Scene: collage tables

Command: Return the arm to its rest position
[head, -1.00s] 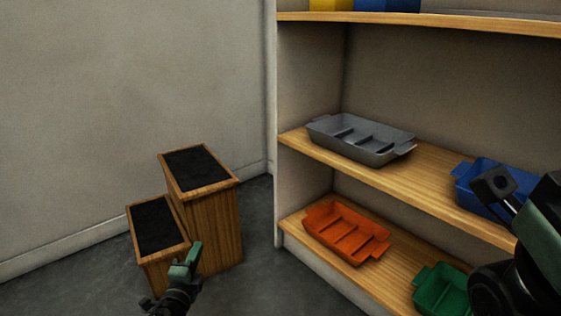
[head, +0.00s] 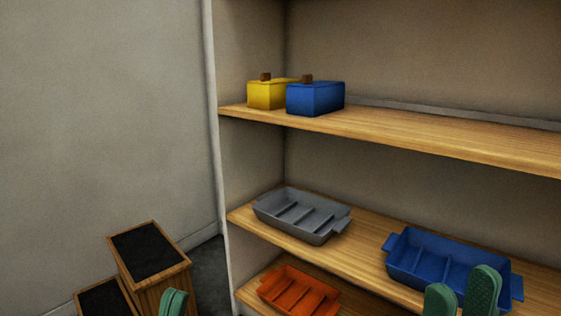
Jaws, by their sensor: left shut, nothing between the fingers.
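My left gripper (head: 173,302) shows at the bottom edge, in front of the wooden step box. It is shut and empty, and the rest of that arm is out of view. My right gripper (head: 460,298) shows at the bottom right, in front of the blue tray. Its two green fingers are apart, with nothing seen between them. The lower part of this gripper and its arm are cut off by the picture edge.
A shelf unit holds a yellow box (head: 265,96) and a blue box (head: 315,99) on its upper board. A grey tray (head: 300,217) and a blue tray (head: 420,262) are on the middle board, an orange tray (head: 298,292) below. A dark-topped wooden step box (head: 150,262) stands left.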

